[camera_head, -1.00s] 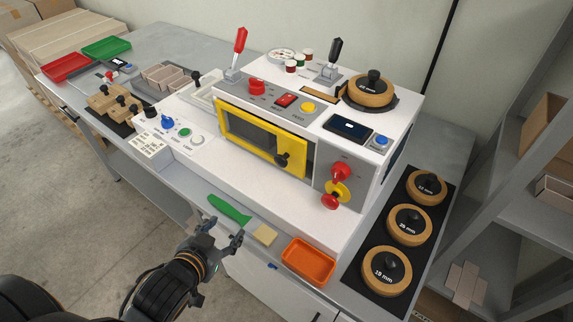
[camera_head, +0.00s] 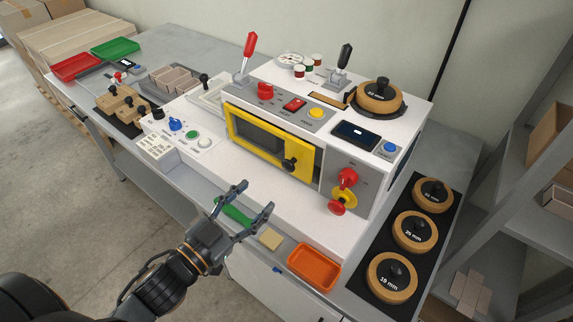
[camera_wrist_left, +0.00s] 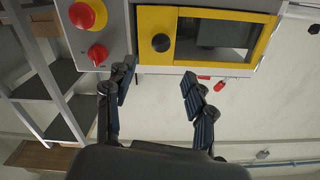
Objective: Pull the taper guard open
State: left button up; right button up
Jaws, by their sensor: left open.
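The taper guard (camera_head: 242,146) is a yellow frame around a dark window on the front of the white machine. It looks shut. Its black knob (camera_head: 289,165) is at the lower right of the frame. In the left wrist view the guard (camera_wrist_left: 254,70) is upside down, with the knob (camera_wrist_left: 161,42) ahead of the fingers. My left gripper (camera_head: 254,200) is open and empty, in front of and below the guard, apart from the knob. In the left wrist view its fingers (camera_wrist_left: 158,90) are spread wide. My right gripper is not in view.
A red and yellow emergency knob (camera_head: 337,207) and red rotary switch (camera_head: 347,178) sit right of the guard. A green brush-like tool (camera_head: 234,211), a tan block (camera_head: 271,238) and an orange tray (camera_head: 314,268) lie along the table's front edge. Wooden discs (camera_head: 414,231) stand at right.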

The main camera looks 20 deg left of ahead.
aim_at(286, 167)
pick_arm(q)
jog(key=p+x, duration=0.2)
jog(key=x, duration=0.9)
jog(key=shift+w+d, duration=0.1)
jog(key=shift+w, duration=0.3)
grip_shut()
